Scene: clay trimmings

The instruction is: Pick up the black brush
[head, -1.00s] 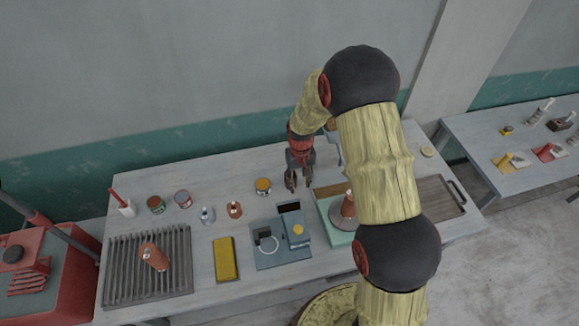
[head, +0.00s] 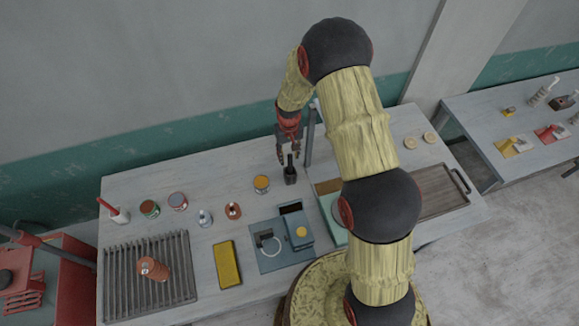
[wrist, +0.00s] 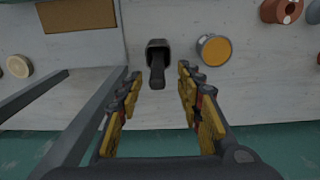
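The black brush (head: 290,171) stands upright on the grey worktable (head: 215,170), near its back edge. In the wrist view its slim dark handle (wrist: 157,75) points toward the camera, above a wider dark part (wrist: 157,47); whether that part is its head or a holder I cannot tell. My gripper (head: 288,155) is just above the brush in the head view. In the wrist view my gripper (wrist: 158,95) is open, with its two yellow and dark fingers apart. The handle's tip lies between and slightly beyond the fingertips, with clear space on both sides.
A tin with an orange top (head: 262,183) stands close to the brush, also in the wrist view (wrist: 213,49). A dark grey post (head: 310,135) rises close on the other side. A blue-grey box (head: 270,262), yellow block (head: 227,264) and slatted rack (head: 120,287) lie nearer the front.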

